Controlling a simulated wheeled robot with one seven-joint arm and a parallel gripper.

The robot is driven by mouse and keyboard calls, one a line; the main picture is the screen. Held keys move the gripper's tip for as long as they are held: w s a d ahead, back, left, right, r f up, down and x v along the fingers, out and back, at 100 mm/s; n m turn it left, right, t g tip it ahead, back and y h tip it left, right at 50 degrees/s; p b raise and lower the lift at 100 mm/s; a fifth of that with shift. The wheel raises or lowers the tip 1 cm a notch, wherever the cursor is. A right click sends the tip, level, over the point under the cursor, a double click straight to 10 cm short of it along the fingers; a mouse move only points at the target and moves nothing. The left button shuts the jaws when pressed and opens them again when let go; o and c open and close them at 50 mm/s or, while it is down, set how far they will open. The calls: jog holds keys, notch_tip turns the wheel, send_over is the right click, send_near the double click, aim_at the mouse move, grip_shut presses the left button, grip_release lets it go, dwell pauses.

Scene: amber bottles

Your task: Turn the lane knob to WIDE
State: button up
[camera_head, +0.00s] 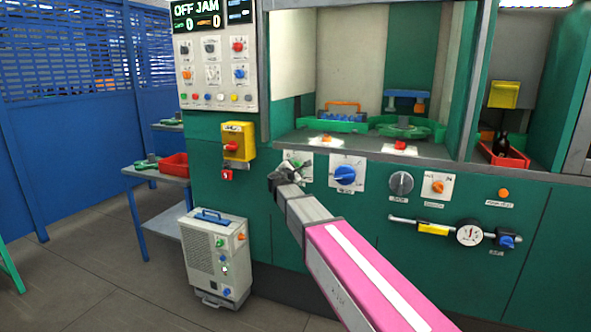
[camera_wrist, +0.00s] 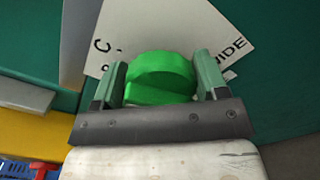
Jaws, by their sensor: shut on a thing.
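The lane knob (camera_wrist: 160,77) is a round green knob on a white label plate (camera_wrist: 165,30). In the wrist view the letters "IDE" show at the plate's right side and a "C" at its left. My gripper (camera_wrist: 160,85) is shut on the knob, with one finger on each side of it. In the head view my gripper (camera_head: 284,178) is at the green machine front, over the white plate (camera_head: 303,166), and hides most of the knob. I cannot tell the knob's pointer direction.
A blue knob (camera_head: 345,175) on a white plate is close to the right of my gripper. A grey knob (camera_head: 401,183) and an orange knob (camera_head: 438,187) sit farther right. A yellow switch box (camera_head: 238,141) sticks out at the left. A white floor unit (camera_head: 215,255) stands below left.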

jog(key=m, duration=0.7)
jog(key=shift+f, duration=0.15)
jog(key=m, duration=0.6)
jog(key=shift+f+m, duration=0.15)
jog(key=shift+m, duration=0.15)
jog(key=m, duration=0.7)
jog(key=shift+f, duration=0.1)
jog(key=m, duration=0.7)
jog(key=shift+a, duration=0.15)
jog(key=o, duration=0.9)
jog(key=v, duration=1)
jog(key=shift+s+a, duration=0.15)
jog(key=shift+s, duration=0.2)
